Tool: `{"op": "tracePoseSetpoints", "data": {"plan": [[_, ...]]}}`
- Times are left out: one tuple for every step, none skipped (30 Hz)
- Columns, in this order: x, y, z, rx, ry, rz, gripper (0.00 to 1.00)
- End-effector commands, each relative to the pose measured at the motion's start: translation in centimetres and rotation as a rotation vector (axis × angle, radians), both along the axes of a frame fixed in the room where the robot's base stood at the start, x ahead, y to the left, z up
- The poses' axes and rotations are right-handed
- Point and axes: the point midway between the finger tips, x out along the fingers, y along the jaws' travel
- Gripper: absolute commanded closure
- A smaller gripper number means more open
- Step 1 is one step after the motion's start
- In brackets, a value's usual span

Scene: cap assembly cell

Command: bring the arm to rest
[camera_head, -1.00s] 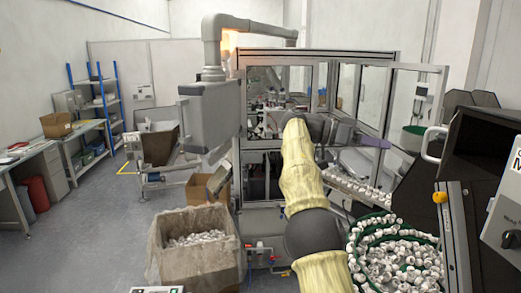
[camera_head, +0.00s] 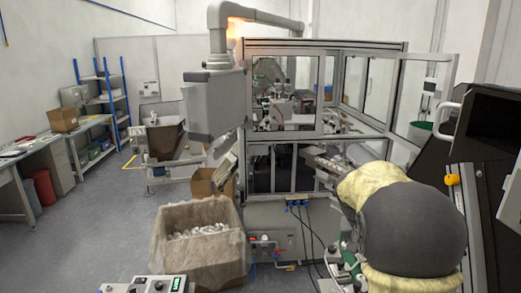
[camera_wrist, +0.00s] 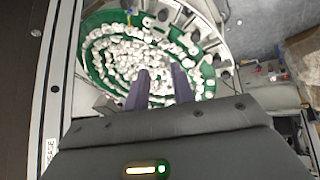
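My arm, in its yellow sleeve with a dark grey joint, is folded close at the lower right of the head view. I cannot make out my fingers there. In the wrist view my gripper (camera_wrist: 161,80) has two dark purple fingers with a clear gap between them. Nothing is held between them. They show over a green round bowl (camera_wrist: 96,62) full of white caps (camera_wrist: 130,50). I cannot tell how far above the caps they are.
The glazed machine cell (camera_head: 320,45) stands ahead. A grey control box (camera_head: 215,103) hangs at its left. A lined carton (camera_head: 207,263) stands in front at left, and a dark machine (camera_head: 490,130) at right. The floor (camera_head: 100,230) at left is clear.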

Motion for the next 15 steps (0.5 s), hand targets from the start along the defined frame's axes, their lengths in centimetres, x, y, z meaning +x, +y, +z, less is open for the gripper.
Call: {"op": "tracePoseSetpoints", "data": {"plan": [[-1.2,1.1,-1.6,0.043,0.005,0.033,0.75],[-1.9,1.7,-2.3,0.067,0.006,0.055,0.75],[-2.8,2.6,-3.2,0.097,0.007,0.082,0.75],[-3.4,3.3,-3.9,0.119,0.006,0.101,0.75],[-4.1,3.9,-4.6,0.14,0.005,0.121,0.75],[-5.0,4.9,-5.4,0.167,0.004,0.147,0.75],[-5.8,5.5,-6.1,0.187,0.002,0.165,0.75],[-6.6,6.1,-6.7,0.206,0.001,0.184,0.75],[-7.6,7.0,-7.5,0.23,-0.003,0.206,0.75],[-8.4,7.6,-8.1,0.245,-0.005,0.223,0.75],[-9.2,8.2,-8.6,0.262,-0.008,0.24,0.75],[-10.3,9.0,-9.4,0.282,-0.012,0.261,0.75],[-11.1,9.6,-9.9,0.295,-0.016,0.277,0.75],[-12.0,10.2,-10.5,0.309,-0.019,0.291,0.75],[-13.2,10.8,-11.2,0.324,-0.025,0.31,0.75]]}}
